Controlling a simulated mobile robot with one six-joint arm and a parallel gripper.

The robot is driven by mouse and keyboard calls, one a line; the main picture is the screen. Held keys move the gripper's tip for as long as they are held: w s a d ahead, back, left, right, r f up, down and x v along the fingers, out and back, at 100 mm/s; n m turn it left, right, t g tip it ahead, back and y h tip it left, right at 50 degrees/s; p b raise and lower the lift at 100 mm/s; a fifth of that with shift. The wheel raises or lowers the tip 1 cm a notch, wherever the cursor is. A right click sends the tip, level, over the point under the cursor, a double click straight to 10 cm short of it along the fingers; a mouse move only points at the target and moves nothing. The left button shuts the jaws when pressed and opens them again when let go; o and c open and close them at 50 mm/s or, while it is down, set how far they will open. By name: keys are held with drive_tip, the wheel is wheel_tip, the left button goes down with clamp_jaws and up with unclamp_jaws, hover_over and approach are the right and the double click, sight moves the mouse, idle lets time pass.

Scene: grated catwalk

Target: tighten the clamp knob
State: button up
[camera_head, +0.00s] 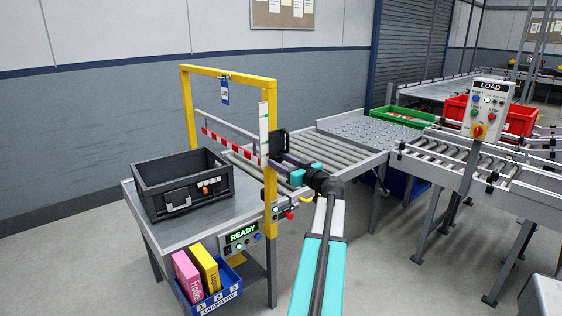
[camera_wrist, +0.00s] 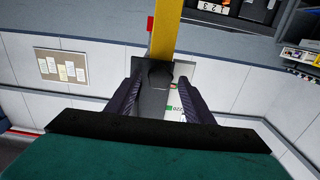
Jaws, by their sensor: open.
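The clamp knob (camera_wrist: 160,75) is a round black knob against the yellow gantry post in the wrist view. My gripper (camera_wrist: 160,90) is open, with one dark finger on each side of the knob; I cannot tell whether either finger touches it. A white plate with green markings (camera_wrist: 178,103) lies behind the right finger. In the head view my gripper (camera_head: 278,143) is beside the right post of the yellow gantry (camera_head: 270,190), next to the white scale plate (camera_head: 264,130).
A red-and-white striped bar (camera_head: 230,145) crosses the gantry above the roller conveyor (camera_head: 325,150). A black crate (camera_head: 180,207) stands on the table at left. A READY panel (camera_head: 240,237) and a blue overflow bin (camera_head: 222,290) are below. A LOAD control box (camera_head: 487,108) stands right.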

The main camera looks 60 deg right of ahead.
drive_tip(key=shift+w+d, duration=0.1)
drive_tip(key=shift+w, duration=0.2)
drive_tip(key=c, duration=1)
drive_tip(key=shift+c, duration=0.2)
